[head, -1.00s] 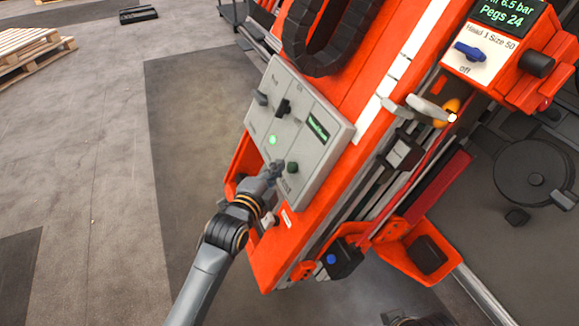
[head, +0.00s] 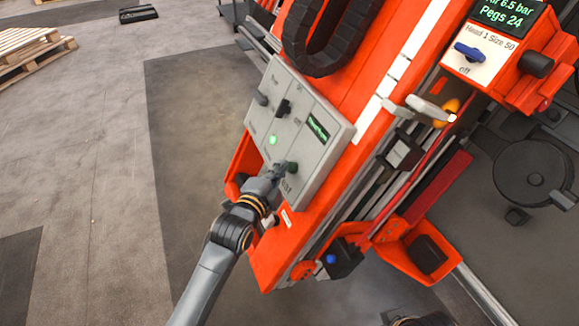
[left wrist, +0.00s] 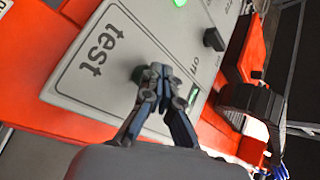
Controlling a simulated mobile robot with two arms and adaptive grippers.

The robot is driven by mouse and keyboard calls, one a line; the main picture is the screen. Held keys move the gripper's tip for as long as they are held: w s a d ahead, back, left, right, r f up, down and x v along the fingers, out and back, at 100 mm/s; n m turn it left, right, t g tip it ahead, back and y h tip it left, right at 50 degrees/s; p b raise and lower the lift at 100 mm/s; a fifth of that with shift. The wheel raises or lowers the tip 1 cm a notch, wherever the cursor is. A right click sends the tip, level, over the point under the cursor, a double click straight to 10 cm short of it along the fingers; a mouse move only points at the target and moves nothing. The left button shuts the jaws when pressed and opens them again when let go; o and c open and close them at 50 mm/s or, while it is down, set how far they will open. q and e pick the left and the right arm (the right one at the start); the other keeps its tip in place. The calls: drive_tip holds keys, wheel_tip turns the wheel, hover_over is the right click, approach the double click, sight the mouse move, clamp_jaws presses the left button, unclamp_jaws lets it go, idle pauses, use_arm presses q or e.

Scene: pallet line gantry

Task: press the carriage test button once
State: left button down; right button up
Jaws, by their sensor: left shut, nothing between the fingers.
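The grey control panel (head: 300,135) is on the orange machine, with a lit green lamp (head: 273,140). In the left wrist view the button (left wrist: 140,74) sits beside the word "test", partly behind the fingers. My left gripper (head: 279,170) is shut and empty. Its fingertips (left wrist: 158,72) are at the button and overlap its edge in the picture; I cannot tell whether they touch it. Whether the button is pushed in is hidden.
A black knob (left wrist: 214,39) and a switch (head: 283,107) are on the same panel. A box with a blue knob (head: 469,51) stands at the upper right. A rail runs beside the panel. The floor to the left is clear up to the pallets (head: 30,50).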

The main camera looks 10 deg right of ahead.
use_arm(q)
drive_tip(key=shift+w+d+f, duration=0.1)
drive_tip(key=shift+d+f, duration=0.1)
drive_tip(key=shift+d, duration=0.15)
idle(0.4)
drive_tip(key=shift+a+r, duration=0.1)
drive_tip(key=shift+r, duration=0.05)
drive_tip(key=shift+s+a+r+p, duration=0.25)
drive_tip(key=shift+a+p, duration=0.4)
drive_tip(key=shift+p, duration=0.25)
use_arm(e)
drive_tip(key=shift+x, duration=1)
use_arm(q)
drive_tip(key=shift+r, duration=0.1)
use_arm(e)
drive_tip(key=shift+w+a, duration=0.1)
drive_tip(key=shift+w, duration=0.1)
use_arm(q)
drive_tip(key=a+p, duration=0.1)
drive_tip(key=s+a+r+p, duration=0.1)
drive_tip(key=a+p, duration=0.1)
drive_tip(key=a+r+p, duration=0.1)
drive_tip(key=shift+s+a+r, duration=0.1)
drive_tip(key=shift+s+a, duration=0.05)
drive_tip(key=shift+s, duration=0.05)
use_arm(e)
wheel_tip(320, 180, down, 15)
drive_tip(key=s+g, duration=0.1)
